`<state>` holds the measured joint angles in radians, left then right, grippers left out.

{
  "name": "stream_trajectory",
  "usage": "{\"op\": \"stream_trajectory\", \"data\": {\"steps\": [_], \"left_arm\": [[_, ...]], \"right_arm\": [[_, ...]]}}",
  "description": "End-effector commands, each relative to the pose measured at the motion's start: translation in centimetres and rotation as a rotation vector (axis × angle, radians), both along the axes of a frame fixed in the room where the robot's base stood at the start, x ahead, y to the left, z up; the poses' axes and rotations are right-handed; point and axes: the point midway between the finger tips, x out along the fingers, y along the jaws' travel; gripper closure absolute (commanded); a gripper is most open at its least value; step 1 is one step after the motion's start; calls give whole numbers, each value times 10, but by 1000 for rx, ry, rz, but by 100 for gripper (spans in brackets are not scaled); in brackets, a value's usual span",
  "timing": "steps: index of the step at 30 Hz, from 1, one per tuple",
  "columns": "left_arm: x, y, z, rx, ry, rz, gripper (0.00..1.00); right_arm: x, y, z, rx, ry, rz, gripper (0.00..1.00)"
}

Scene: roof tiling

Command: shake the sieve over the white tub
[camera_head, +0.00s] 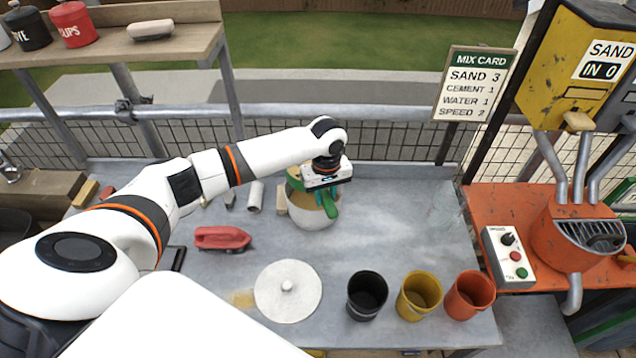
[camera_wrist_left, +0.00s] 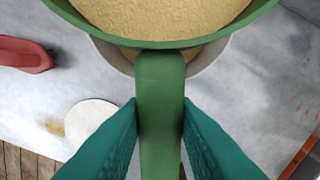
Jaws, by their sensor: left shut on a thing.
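My left gripper (camera_head: 324,194) is shut on the green handle of the sieve (camera_head: 296,182). In the left wrist view the handle (camera_wrist_left: 160,110) runs between my two teal fingers. The sieve's green rim (camera_wrist_left: 75,15) surrounds a layer of tan sand (camera_wrist_left: 160,18). The white tub (camera_head: 308,217) stands on the grey table directly under the sieve, and its rim (camera_wrist_left: 215,58) shows below the sieve in the left wrist view. Some tan material shows inside the tub. The sieve and my gripper hide much of its opening. My right gripper is not in view.
A red scoop-like object (camera_head: 221,238) lies left of the tub. A round white lid (camera_head: 288,291) lies in front, beside a little spilled sand. Black (camera_head: 367,296), yellow (camera_head: 419,296) and orange (camera_head: 469,295) buckets stand at the front right. The table right of the tub is clear.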

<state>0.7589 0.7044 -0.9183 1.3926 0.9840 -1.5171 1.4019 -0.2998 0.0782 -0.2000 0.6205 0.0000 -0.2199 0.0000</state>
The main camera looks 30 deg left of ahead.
Motion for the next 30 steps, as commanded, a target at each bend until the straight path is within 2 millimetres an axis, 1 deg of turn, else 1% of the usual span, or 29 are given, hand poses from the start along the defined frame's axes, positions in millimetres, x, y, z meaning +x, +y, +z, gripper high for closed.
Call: {"op": "stream_trajectory", "data": {"steps": [5, 7, 9, 10, 11, 12, 13, 15, 16, 18, 20, 21, 24, 26, 30], "left_arm": [[-2, -3, 0, -1, 0, -2, 98], [-16, -21, -1, -5, 2, -9, 98], [-24, -30, 0, -2, -1, -4, 98], [-23, -28, 0, -1, -1, 0, 98], [-17, -22, 1, 3, -3, 5, 98], [-8, -9, 2, 5, -3, 10, 98], [-2, -3, 2, 4, -3, 8, 98], [1, 1, 1, 0, -1, 2, 98], [-3, -4, 0, -2, 0, -3, 98], [-18, -23, -1, -5, 3, -9, 98], [-24, -30, 0, -3, 0, -4, 98], [-21, -27, 1, 0, -1, 1, 98], [-1, -2, 2, 3, -2, 8, 98], [1, 1, 1, 0, -1, 2, 98], [-23, -29, -1, -4, 0, -7, 98]], "right_arm": [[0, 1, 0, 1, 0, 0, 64], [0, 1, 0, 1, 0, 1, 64], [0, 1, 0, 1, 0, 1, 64], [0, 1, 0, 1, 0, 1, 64], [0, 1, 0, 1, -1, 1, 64], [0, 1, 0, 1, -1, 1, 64], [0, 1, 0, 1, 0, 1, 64], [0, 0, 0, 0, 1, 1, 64], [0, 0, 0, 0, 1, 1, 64], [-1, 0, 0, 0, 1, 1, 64], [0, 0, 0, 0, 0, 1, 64], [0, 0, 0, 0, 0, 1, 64], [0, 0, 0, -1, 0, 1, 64], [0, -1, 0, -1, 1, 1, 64], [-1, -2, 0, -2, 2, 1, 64]]}}
